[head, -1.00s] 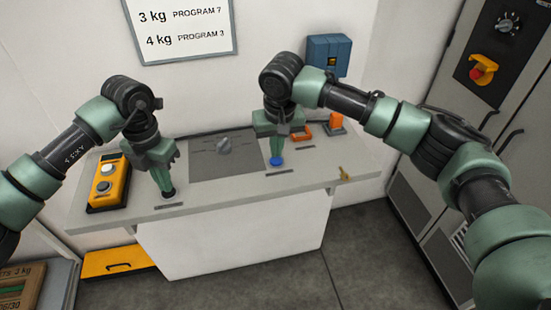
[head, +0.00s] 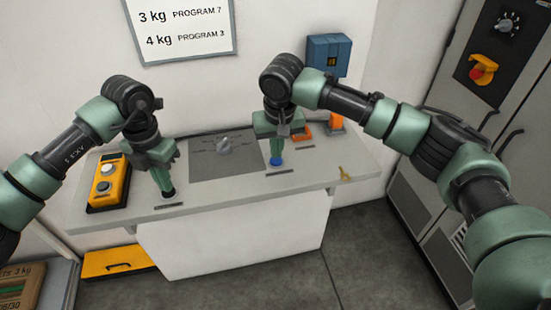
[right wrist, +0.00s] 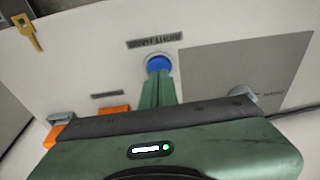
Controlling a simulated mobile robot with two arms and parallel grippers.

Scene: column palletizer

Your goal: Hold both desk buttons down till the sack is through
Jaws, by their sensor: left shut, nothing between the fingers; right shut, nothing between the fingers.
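The right desk button is blue (right wrist: 159,64) and round. My right gripper (head: 276,158) is shut and points down at it, its fingertips on or just over the button; the exact contact is hard to tell. The left desk button (head: 168,195) shows only as a pale rim, mostly hidden under my left gripper (head: 167,190). That gripper is shut, with its tips down at the button. Both stand at the front of the grey desk (head: 230,190). The sack being processed is not clearly in view.
A yellow control box (head: 109,182) stands at the desk's left. A grey panel with a knob (head: 224,146) lies between my arms. Orange items (head: 303,133) and a brass key (head: 345,173) lie right. A cabinet with a red-yellow switch (head: 483,69) stands at far right.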

